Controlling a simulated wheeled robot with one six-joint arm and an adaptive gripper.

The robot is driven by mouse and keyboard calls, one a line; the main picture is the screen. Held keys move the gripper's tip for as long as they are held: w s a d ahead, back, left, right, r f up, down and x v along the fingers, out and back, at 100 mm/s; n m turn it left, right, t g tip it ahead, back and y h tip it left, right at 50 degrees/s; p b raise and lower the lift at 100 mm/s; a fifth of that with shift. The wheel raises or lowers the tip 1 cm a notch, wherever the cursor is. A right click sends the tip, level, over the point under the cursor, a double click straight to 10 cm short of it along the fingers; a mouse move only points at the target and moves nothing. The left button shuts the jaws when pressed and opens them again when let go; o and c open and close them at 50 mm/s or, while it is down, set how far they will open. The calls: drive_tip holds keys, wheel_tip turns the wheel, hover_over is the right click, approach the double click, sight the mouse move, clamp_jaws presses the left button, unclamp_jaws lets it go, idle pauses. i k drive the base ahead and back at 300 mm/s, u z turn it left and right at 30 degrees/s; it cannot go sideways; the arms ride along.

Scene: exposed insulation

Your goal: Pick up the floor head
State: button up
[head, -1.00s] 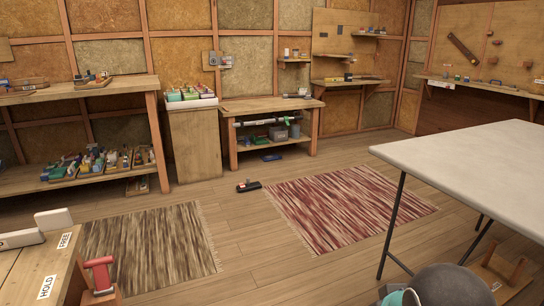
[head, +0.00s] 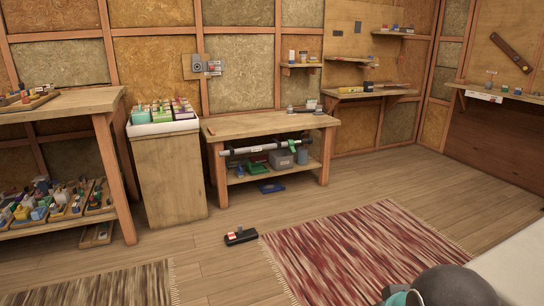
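A small black floor head (head: 240,236) with a red and white piece on top lies flat on the wooden floor. A grey rounded part with a teal ring at the bottom right is part of my own arm. My gripper's fingers do not show in the head view.
A red striped rug (head: 365,250) and a brown rug (head: 95,287) lie on the floor. A pale tabletop (head: 520,268) juts in at right. Floor around the floor head is clear.

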sight(243, 236)
drive_tip(key=i, duration=2.95)
drive_tip(key=u, duration=2.5)
